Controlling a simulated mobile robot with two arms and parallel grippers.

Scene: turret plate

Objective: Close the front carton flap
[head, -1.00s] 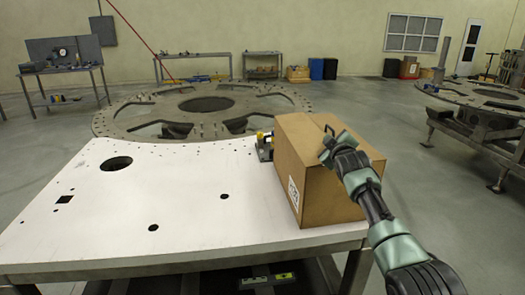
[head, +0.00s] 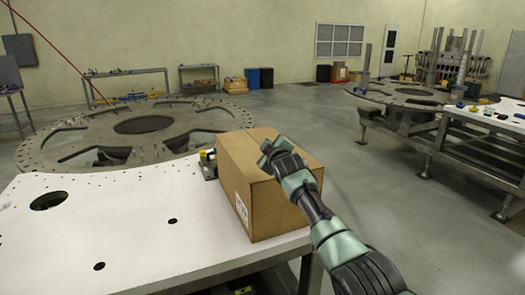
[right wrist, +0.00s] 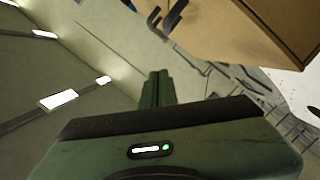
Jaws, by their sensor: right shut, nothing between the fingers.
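The brown cardboard carton (head: 248,195) stands upright near the right edge of the white table, with a white label on its front left side. Its top looks covered; I cannot make out a separate front flap. My right gripper (head: 268,151) is over the carton's top toward its right side, and I cannot tell whether it touches. In the right wrist view the right gripper (right wrist: 157,88) is shut and empty, and part of the carton (right wrist: 240,25) shows at the upper right. My left gripper is not in view.
The white table (head: 110,235) has several holes and is mostly clear left of the carton. A small dark fixture with a yellow part (head: 207,162) stands beside the carton. A large round turret plate (head: 60,150) lies behind. Open floor is at the right.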

